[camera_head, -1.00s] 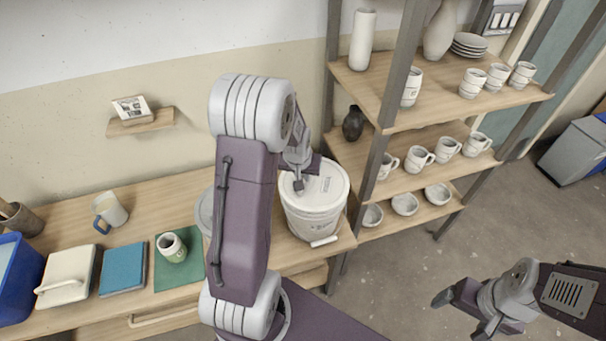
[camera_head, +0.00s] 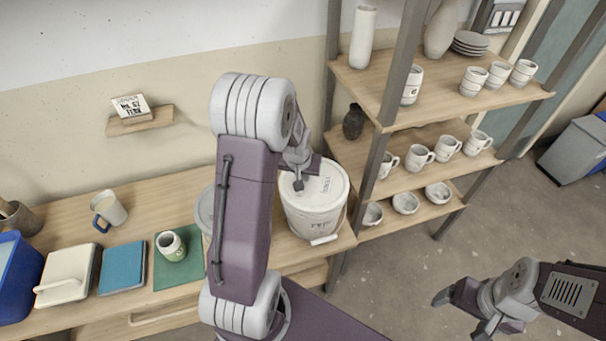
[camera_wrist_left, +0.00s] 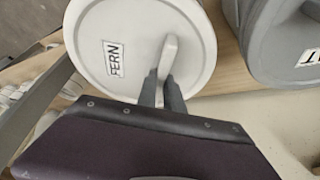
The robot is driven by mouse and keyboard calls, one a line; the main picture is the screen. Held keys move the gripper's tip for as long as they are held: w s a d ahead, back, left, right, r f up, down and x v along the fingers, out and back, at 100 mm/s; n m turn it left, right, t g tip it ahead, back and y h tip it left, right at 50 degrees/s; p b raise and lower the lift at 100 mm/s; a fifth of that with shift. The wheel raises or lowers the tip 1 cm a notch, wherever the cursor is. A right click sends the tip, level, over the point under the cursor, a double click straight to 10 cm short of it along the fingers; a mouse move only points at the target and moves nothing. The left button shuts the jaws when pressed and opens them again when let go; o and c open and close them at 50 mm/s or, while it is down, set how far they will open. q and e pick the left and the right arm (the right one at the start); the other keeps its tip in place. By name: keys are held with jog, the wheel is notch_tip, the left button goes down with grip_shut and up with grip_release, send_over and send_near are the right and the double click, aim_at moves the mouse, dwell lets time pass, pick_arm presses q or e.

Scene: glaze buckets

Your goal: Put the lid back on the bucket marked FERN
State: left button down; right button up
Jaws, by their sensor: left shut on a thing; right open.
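A white bucket (camera_head: 312,218) stands at the right end of the wooden bench. Its white lid (camera_head: 330,190) lies on top, and the lid's label reads FERN in the left wrist view (camera_wrist_left: 100,20). My left gripper (camera_wrist_left: 162,88) is shut on the lid's bar handle (camera_wrist_left: 168,55); in the head view it is over the lid (camera_head: 299,185). I cannot tell whether the lid is fully seated on the rim. My right gripper (camera_head: 462,312) is open and empty, over the floor at the lower right.
A grey-lidded bucket (camera_head: 205,212) stands just left, partly hidden by my left arm; its lid also shows in the left wrist view (camera_wrist_left: 275,40). A shelf rack (camera_head: 375,170) with cups and bowls stands close right. A green mat (camera_head: 165,277) holds a cup.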

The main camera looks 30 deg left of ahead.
dwell(0.3)
pick_arm(q)
jog(key=c, duration=1.4)
grip_release()
jog(key=o, duration=0.5)
notch_tip(320, 180, up, 7)
jog(key=p, duration=0.6)
grip_shut()
